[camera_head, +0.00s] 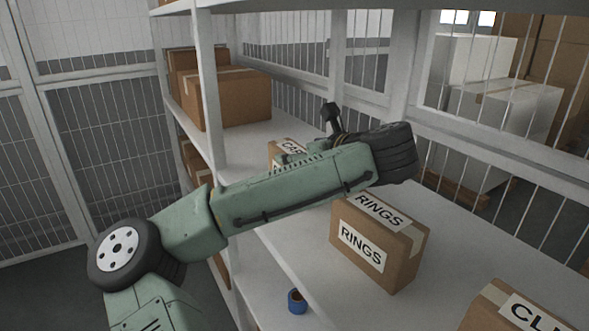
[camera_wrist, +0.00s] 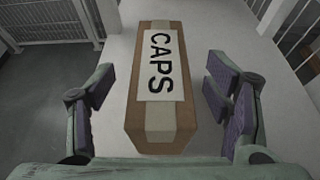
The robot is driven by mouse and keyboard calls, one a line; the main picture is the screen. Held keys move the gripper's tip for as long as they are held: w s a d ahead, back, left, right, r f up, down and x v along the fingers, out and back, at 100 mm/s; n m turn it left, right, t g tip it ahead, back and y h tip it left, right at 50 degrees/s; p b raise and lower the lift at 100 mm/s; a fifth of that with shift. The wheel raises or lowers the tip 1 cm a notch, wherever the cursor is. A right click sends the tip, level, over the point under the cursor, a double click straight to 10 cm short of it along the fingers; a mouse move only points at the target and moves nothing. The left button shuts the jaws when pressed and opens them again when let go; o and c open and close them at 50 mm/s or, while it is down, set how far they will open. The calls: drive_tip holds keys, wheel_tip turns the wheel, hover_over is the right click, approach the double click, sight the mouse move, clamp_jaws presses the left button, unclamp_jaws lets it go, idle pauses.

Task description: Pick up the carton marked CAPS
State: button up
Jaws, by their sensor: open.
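The carton marked CAPS (camera_wrist: 160,118) is a brown box with pale tape and a white label on top. It sits on a white shelf in the wrist view. My gripper (camera_wrist: 160,98) is open, with one finger to the left and one to the right of the carton and a gap on each side. In the head view only a part of the CAPS carton (camera_head: 286,147) shows behind my green arm, which hides the rest. My gripper's fingers are mostly hidden in that view.
On the same white shelf (camera_head: 258,240) a carton marked RINGS (camera_head: 378,240) stands nearer, and a carton with a partly cut-off label (camera_head: 515,312) is at lower right. Brown cartons (camera_head: 226,98) stand farther back. A blue tape roll (camera_head: 297,301) is lower down. Wire mesh runs behind the shelf.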

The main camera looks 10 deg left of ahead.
sight(285, 145)
drive_tip(key=shift+x, duration=1.35)
drive_tip(key=shift+c, duration=0.4)
clamp_jaws()
